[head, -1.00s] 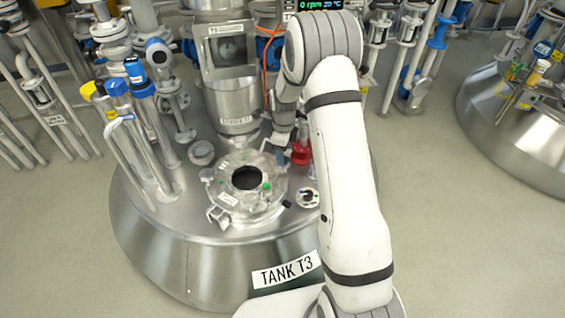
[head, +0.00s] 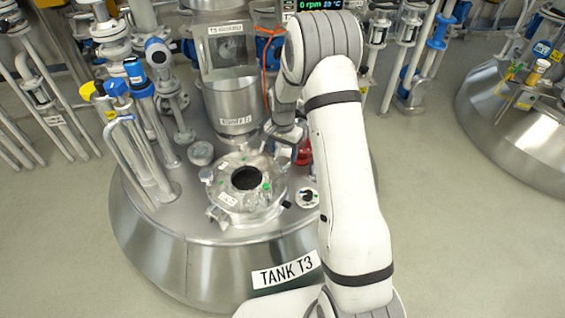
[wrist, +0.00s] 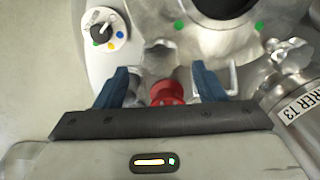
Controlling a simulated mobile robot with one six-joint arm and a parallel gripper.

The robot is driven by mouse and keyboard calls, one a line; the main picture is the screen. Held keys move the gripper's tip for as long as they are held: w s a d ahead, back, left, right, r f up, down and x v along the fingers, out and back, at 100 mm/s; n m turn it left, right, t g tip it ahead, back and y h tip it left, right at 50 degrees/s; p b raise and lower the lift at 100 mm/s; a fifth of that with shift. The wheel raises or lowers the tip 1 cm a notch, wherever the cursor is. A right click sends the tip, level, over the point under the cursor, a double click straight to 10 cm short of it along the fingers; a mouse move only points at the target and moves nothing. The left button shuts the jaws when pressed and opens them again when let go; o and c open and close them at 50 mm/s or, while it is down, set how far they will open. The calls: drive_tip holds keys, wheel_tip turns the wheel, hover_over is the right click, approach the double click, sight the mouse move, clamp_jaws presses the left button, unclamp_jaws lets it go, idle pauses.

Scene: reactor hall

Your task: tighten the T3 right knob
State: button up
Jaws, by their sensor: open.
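Tank T3 (head: 190,262) stands in front of me with an open round hatch (head: 222,203) on top. A grey metal fitting at the hatch rim (wrist: 176,74) shows between my finger tips in the wrist view; I cannot tell for sure whether it is the right knob. My gripper (wrist: 162,75) is open, with blue fingers spread either side of it. A red part (wrist: 165,93) also lies between the fingers, nearer the palm. It shows beside my arm in the head view (head: 305,153).
A white round dial with coloured dots (wrist: 104,31) sits on the tank lid. The stirrer column (head: 232,103) stands behind the hatch, with an orange cable beside it. Pipes with blue and yellow caps (head: 116,88) rise at the left. Another tank (head: 520,135) is at the right.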

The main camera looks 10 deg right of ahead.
sight(283, 160)
drive_tip(key=n, duration=0.6)
drive_tip(key=shift+n, duration=0.3)
drive_tip(key=n, duration=0.6)
drive_tip(key=shift+n, duration=0.3)
drive_tip(key=n, duration=1.2)
drive_tip(key=shift+n, duration=0.6)
drive_tip(key=shift+f+b, duration=1.85)
drive_tip(key=shift+f, duration=1.15)
drive_tip(key=shift+c, duration=0.2)
